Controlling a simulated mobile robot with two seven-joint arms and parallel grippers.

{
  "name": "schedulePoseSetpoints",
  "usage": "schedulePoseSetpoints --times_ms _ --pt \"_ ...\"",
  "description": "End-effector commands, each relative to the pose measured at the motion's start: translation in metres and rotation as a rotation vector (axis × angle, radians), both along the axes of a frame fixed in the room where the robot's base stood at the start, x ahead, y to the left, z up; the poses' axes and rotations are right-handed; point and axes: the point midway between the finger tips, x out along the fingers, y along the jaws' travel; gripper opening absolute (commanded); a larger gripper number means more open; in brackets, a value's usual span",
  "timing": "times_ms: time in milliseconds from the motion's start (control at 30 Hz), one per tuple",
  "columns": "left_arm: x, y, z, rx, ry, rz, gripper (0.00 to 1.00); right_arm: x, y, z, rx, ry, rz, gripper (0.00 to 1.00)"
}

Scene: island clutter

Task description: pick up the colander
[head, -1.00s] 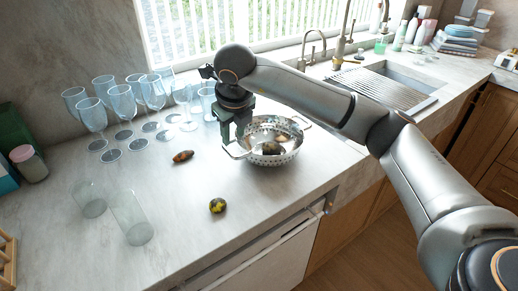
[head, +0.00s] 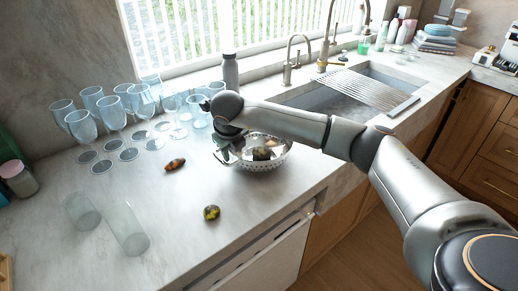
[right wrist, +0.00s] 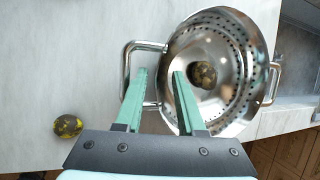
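The colander (head: 277,158) is a shiny perforated metal bowl with two loop handles, upright near the counter's front edge. In the right wrist view the colander (right wrist: 246,50) fills the right side, with a dark round item (right wrist: 202,74) inside it. My right gripper (head: 224,155) is at the colander's left side, by the left handle. In the right wrist view its green fingers (right wrist: 160,72) are apart, one overlapping the handle and the other overlapping the bowl, with the near rim between them in the picture. Contact is unclear. My left gripper is out of view.
Blue-tinted glasses (head: 82,127) crowd the back left. A grey bottle (head: 230,72) stands behind my right arm. A brown elongated item (head: 175,164) and a yellow-dark fruit (head: 211,212) lie left of the colander. The sink (head: 335,103) is at right.

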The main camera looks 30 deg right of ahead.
Motion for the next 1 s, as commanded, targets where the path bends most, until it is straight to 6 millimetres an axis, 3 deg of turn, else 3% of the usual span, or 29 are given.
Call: schedulePoseSetpoints --times_ms 167,433,767,1000 --pt "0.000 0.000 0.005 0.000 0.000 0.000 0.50 0.007 -0.004 -0.017 0.000 0.002 0.001 0.39" --pt "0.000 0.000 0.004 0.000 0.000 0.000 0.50 0.009 -0.004 -0.020 0.001 -0.001 0.002 0.37" --pt "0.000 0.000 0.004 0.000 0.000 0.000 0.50 0.009 -0.004 -0.019 0.001 -0.001 0.002 0.00" --pt "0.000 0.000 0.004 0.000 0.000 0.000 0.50 0.009 -0.004 -0.019 0.001 -0.001 0.002 0.00"
